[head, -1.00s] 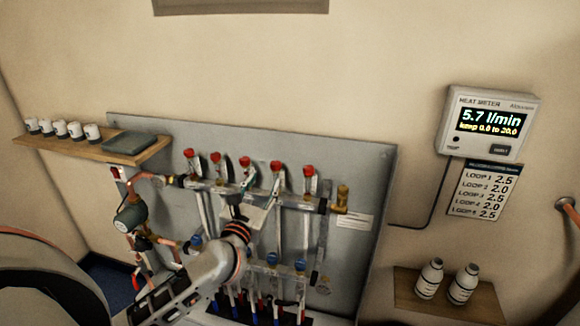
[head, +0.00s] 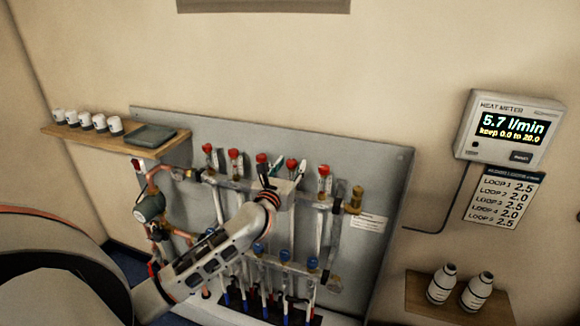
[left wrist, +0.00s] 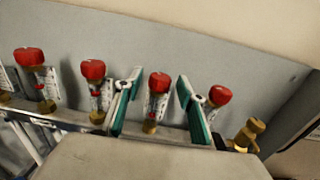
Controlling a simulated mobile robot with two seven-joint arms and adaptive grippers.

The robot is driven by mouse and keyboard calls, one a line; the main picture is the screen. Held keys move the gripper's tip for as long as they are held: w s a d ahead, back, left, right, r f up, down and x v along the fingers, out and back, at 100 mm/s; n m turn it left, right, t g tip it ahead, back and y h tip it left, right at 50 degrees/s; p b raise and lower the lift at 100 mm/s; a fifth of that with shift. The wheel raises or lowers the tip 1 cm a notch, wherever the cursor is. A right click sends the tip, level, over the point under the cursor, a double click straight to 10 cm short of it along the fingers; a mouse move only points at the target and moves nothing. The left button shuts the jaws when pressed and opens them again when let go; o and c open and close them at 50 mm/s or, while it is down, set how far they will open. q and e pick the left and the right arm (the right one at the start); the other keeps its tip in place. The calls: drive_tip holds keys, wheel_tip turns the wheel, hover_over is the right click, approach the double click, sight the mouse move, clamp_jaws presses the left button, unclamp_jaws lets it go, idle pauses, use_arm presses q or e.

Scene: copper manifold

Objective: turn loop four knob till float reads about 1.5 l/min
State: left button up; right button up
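A row of red knobs tops the flow meters on the copper manifold. The fourth knob from the left (head: 291,163) is loop four's by position, and it shows in the left wrist view (left wrist: 159,82). My left gripper (head: 284,172) is open, its green-lined fingers (left wrist: 158,88) on either side of that knob. I see gaps on both sides and cannot tell how deep the fingers reach. The float reading is too small to read. The heat meter (head: 508,128) shows 5.7 l/min, "keep 0.0 to 20.0". My right gripper is not in view.
The third knob (left wrist: 93,69) and fifth knob (left wrist: 220,96) stand close outside the fingers. A brass fitting (head: 354,200) ends the rail. A card (head: 504,195) lists loop values, with loop 4 at 2.0. Two bottles (head: 442,284) stand on a right-hand shelf (head: 418,308).

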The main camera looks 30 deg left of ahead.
use_arm(q)
drive_tip(key=shift+c, duration=0.3)
drive_tip(key=c, duration=1)
drive_tip(key=shift+c, duration=0.2)
drive_tip(key=shift+d+y, duration=0.1)
drive_tip(key=shift+y, duration=0.2)
drive_tip(key=shift+d+n+g+y, duration=0.1)
drive_tip(key=shift+n+g+y, duration=0.3)
drive_tip(key=shift+n+y, duration=0.4)
drive_tip(key=shift+n+g+y, duration=0.8)
drive_tip(key=shift+n+y, duration=0.3)
drive_tip(key=shift+y, duration=0.5)
drive_tip(key=o, duration=1.1)
